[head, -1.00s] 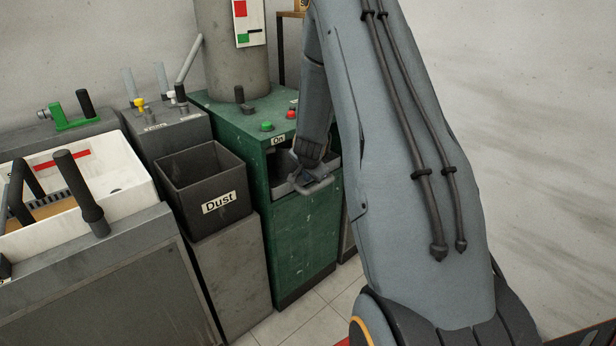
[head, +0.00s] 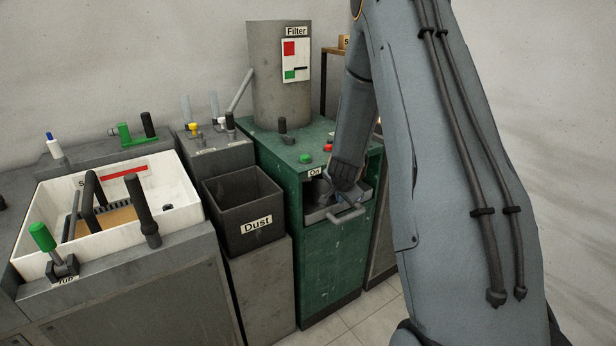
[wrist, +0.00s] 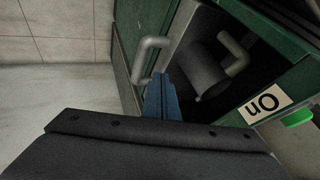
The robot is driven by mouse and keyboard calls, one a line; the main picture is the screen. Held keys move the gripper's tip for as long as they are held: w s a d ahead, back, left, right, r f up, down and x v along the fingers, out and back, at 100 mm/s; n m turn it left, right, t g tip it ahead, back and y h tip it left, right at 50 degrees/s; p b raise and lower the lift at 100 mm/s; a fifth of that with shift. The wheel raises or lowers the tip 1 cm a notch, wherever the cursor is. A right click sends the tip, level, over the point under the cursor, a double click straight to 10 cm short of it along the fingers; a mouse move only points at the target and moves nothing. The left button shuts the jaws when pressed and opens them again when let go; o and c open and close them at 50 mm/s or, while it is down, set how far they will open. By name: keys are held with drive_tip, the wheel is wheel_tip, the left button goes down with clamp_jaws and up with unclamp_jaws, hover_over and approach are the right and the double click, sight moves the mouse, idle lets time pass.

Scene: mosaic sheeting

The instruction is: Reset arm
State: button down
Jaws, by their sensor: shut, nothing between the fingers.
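My gripper (head: 343,192) is at the front opening of the green cabinet (head: 340,262), above a grey drawer (head: 318,214) with a bar handle (head: 346,217). In the wrist view my gripper's narrow blue-grey fingers (wrist: 163,98) are shut and empty, near the handle (wrist: 149,60). I cannot tell whether they touch it. Inside the opening a grey cylindrical piece with a bent handle (wrist: 205,75) shows.
The cabinet top carries a green button (head: 306,158), a red button and a short dark lever. A filter cylinder (head: 282,75) stands behind. To the left are an open dust bin (head: 242,205) and a white tray (head: 172,186) with dark handles. Tiled floor (head: 350,325) is free in front.

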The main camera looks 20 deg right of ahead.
drive_tip(key=s+a+r+n+g+y, duration=0.2)
drive_tip(key=s+a+r+n, duration=0.3)
drive_tip(key=s+a, duration=0.5)
drive_tip(key=s+a+r+n+g+y, duration=0.2)
drive_tip(key=s+a+r+n, duration=0.35)
drive_tip(key=s+a, duration=0.45)
drive_tip(key=s+a+n+g, duration=0.2)
drive_tip(key=s+a+n, duration=0.1)
drive_tip(key=s, duration=0.9)
drive_tip(key=shift+r+n+h, duration=0.3)
drive_tip(key=shift+r+n, duration=0.15)
drive_tip(key=shift+n, duration=0.1)
drive_tip(key=shift+w, duration=0.1)
